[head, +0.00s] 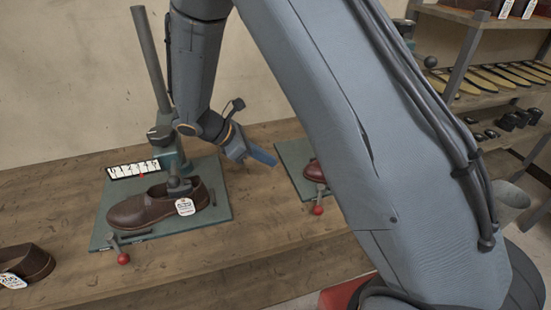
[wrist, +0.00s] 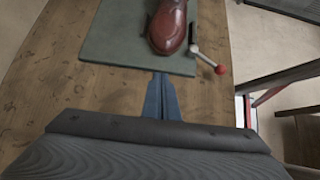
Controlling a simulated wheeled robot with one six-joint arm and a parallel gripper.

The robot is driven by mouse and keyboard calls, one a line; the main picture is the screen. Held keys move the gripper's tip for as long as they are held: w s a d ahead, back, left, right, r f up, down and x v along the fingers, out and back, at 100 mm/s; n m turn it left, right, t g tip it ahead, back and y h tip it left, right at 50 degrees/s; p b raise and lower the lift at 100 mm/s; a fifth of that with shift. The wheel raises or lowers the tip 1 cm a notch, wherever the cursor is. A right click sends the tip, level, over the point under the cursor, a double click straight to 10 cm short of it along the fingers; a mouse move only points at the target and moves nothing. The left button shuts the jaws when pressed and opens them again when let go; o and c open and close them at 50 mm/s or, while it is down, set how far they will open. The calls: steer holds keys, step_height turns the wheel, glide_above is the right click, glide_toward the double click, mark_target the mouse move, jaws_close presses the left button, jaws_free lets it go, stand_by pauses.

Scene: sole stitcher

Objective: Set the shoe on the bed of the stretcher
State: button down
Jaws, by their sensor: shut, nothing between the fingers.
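A brown shoe (head: 150,207) with a white tag lies on the left green bed (head: 222,205), with the machine's head at its opening. A red-brown shoe (head: 314,171) is on a second green bed (head: 292,153), mostly hidden by my arm; its toe shows in the wrist view (wrist: 168,32). Another brown shoe (head: 30,261) with a tag is at the bench's left end, cut off by the frame. I cannot tell which bed is the stretcher's. My gripper (head: 273,159) is shut and empty between the two beds; its blue fingers (wrist: 160,82) point toward the second bed's near edge.
A tall post (head: 150,60) rises behind the left bed. Levers with red knobs (head: 123,258) (head: 318,210) stick out in front of both beds. Shelves (head: 500,80) with soles and dark items stand at right. The wooden bench (head: 200,262) is clear in front.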

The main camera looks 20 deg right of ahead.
mark_target(308, 168)
steer(key=p+x, duration=0.2)
steer(key=x, duration=0.6)
steer(key=shift+s+d, duration=0.1)
steer(key=d+p, duration=0.1)
steer(key=d, duration=0.1)
steer(key=shift+d, duration=0.25)
steer(key=shift+d+p, duration=0.4)
steer(key=shift+d, duration=0.25)
steer(key=shift+d+b, duration=0.3)
steer(key=shift+d, duration=0.6)
